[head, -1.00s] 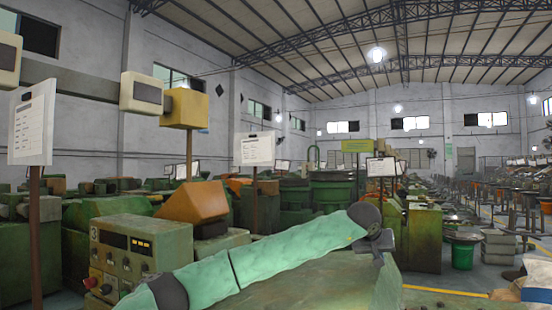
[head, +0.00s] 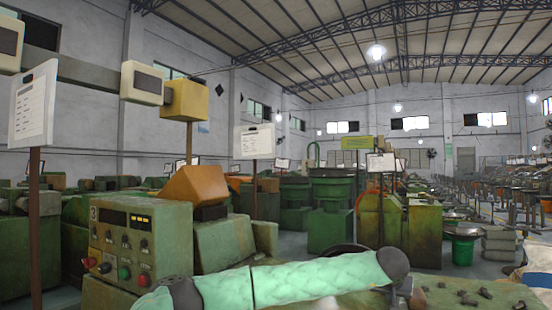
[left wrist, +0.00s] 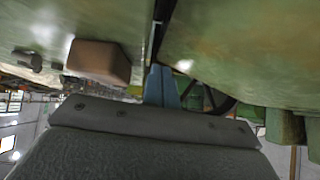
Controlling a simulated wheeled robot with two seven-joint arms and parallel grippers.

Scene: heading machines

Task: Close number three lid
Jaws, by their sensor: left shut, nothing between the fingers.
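The green lid (head: 350,302) of the machine marked 3 shows as a strip under my left arm in the head view. My arm hides most of it, so I cannot tell whether it is fully down. In the left wrist view a wide green panel (left wrist: 245,45), which looks like the lid, lies beside another green surface (left wrist: 60,20) with a narrow dark gap between them. My left gripper (left wrist: 163,82) is shut and empty, its blue fingertips at that gap. In the head view it (head: 408,295) is small, near the bottom edge. My right gripper is out of view.
The control panel (head: 122,243) marked 3 stands left of my arm. Several bolts (head: 465,297) lie on the surface at right. A brown block (left wrist: 98,60) sits there in the left wrist view. A dark wheel (left wrist: 217,100) is close behind the fingers.

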